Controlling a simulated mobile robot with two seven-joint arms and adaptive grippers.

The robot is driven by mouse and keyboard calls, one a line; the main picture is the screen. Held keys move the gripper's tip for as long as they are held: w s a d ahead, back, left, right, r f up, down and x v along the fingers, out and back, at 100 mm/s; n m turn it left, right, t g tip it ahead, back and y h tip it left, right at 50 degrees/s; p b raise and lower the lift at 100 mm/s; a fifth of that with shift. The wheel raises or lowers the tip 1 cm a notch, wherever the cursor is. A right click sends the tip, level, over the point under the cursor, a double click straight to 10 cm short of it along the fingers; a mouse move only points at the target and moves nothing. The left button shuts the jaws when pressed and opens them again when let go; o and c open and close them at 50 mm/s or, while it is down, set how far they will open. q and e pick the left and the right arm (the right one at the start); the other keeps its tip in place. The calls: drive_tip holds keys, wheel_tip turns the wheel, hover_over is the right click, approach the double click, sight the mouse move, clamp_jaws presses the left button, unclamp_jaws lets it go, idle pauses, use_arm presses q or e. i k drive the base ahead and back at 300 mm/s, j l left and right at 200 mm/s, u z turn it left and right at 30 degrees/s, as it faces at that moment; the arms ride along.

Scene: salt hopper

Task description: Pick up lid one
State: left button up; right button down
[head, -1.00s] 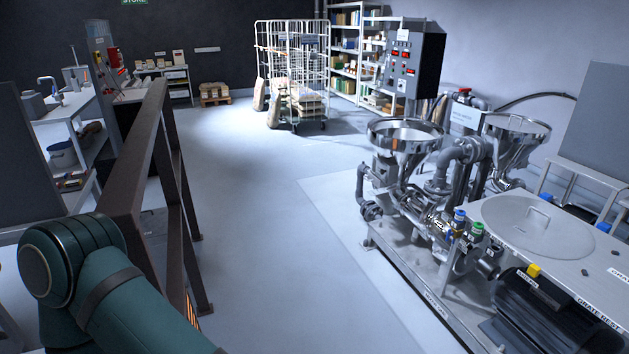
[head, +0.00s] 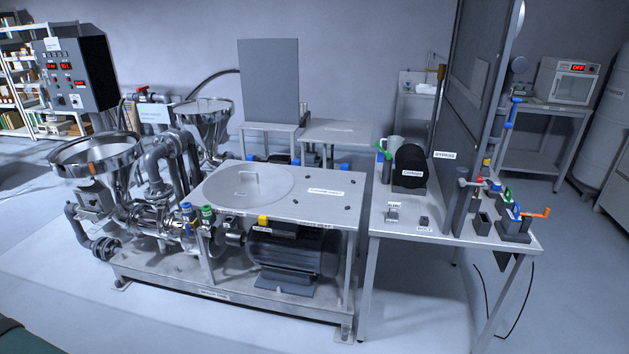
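A round flat grey lid (head: 225,190) with a small raised handle lies on the left part of a grey steel bench top (head: 335,208). It is the only lid I can make out, and no number on it is readable. A steel funnel hopper (head: 97,160) stands left of the bench, and a second hopper (head: 203,122) stands behind it; both look open at the top. Neither of my grippers is in view. Only a dark teal bit of my own arm shows in the bottom left corner.
A black motor (head: 292,252) sits under the bench top. Pipes and coloured valves crowd its left side. A second table (head: 385,222) on the right carries a tall dark panel (head: 480,90) and small fittings. The floor in front is clear.

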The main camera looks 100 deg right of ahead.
sight(253, 185)
drive_tip(key=z, duration=3.4)
drive_tip(key=i+j+z, duration=0.1)
drive_tip(key=z, duration=0.3)
drive_tip(key=j+z, duration=0.25)
drive_tip(key=z, duration=0.15)
drive_tip(key=i+j+z, duration=0.1)
drive_tip(key=z, duration=0.3)
drive_tip(key=j+z, duration=0.3)
drive_tip(key=j, duration=0.2)
drive_tip(key=k+j+z, duration=0.1)
drive_tip(key=j+z, duration=0.25)
drive_tip(key=j, duration=0.15)
drive_tip(key=j+z, duration=0.15)
drive_tip(key=j, duration=0.2)
drive_tip(key=k+j+z, duration=0.1)
drive_tip(key=j, duration=0.2)
drive_tip(key=k+j+z, duration=0.15)
drive_tip(key=j, duration=0.15)
drive_tip(key=k+j, duration=0.1)
drive_tip(key=j, duration=0.3)
drive_tip(key=k+j, duration=0.15)
drive_tip(key=j, duration=0.2)
drive_tip(key=k+j+z, duration=0.1)
drive_tip(key=j, duration=0.3)
drive_tip(key=k+j, duration=0.15)
drive_tip(key=j, duration=0.2)
drive_tip(key=k+j, duration=0.1)
drive_tip(key=j, duration=0.3)
drive_tip(key=z, duration=0.05)
